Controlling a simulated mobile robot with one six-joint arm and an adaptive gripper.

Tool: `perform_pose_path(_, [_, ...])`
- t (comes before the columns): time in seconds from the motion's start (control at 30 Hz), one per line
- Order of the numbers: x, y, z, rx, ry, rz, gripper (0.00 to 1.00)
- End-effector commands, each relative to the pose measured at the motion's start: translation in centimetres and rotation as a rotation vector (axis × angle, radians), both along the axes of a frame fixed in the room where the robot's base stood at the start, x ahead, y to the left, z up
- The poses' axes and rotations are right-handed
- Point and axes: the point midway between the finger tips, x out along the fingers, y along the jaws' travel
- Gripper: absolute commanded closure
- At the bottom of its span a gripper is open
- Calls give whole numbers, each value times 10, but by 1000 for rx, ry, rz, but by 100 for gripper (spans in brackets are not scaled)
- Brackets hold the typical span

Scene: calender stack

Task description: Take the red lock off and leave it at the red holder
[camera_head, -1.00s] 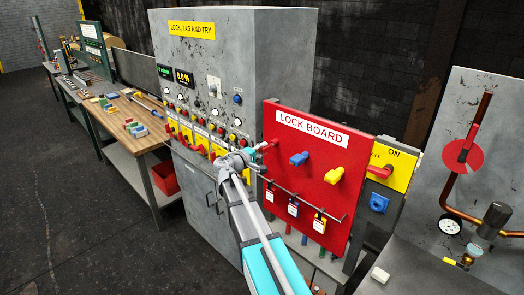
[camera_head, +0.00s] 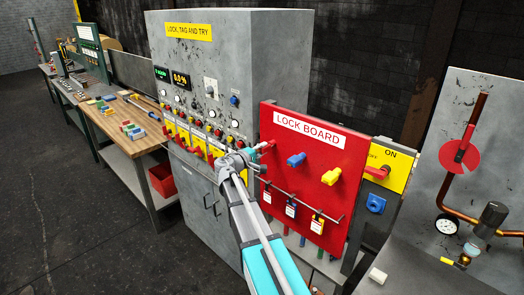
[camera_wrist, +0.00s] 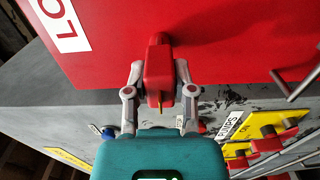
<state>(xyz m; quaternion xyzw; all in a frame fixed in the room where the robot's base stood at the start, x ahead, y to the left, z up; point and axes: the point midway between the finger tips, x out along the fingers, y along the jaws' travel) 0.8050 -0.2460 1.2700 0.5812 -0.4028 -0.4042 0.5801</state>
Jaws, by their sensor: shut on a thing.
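My gripper (camera_wrist: 160,88) is shut on the red lock (camera_wrist: 159,74), a red block between its two grey fingers in the wrist view. The lock is right up against the red lock board (camera_wrist: 230,35), with a short red piece, apparently the red holder (camera_wrist: 160,39), at its far end. I cannot tell whether they touch. In the head view my gripper (camera_head: 257,156) is at the left edge of the lock board (camera_head: 345,153), and the red lock (camera_head: 266,147) shows only in part there.
A blue lock (camera_head: 296,160) and a yellow lock (camera_head: 331,177) sit on the board to the right. Tags (camera_head: 291,209) hang from a rail below. The grey cabinet (camera_head: 280,60) with yellow switch plates stands behind and left. A red-handled switch (camera_head: 379,172) is at right.

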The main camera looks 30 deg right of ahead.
Motion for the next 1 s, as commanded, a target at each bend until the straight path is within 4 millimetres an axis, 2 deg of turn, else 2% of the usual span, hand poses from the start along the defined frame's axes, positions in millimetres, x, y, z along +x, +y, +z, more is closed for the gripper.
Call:
perform_pose_path(0.4, [2, -5, 0, 0, 0, 0, 100])
perform_pose_path(0.43, [2, -5, 0, 0, 0, 0, 65])
perform_pose_path(0.63, [2, -6, 0, 0, 0, -1, 28])
perform_pose_path(0.9, [1, -6, 0, 0, 0, -1, 27])
perform_pose_path(0.93, [1, -6, 0, 0, 0, -1, 25])
perform_pose_path(1.0, [1, -6, 0, 0, 0, -1, 12])
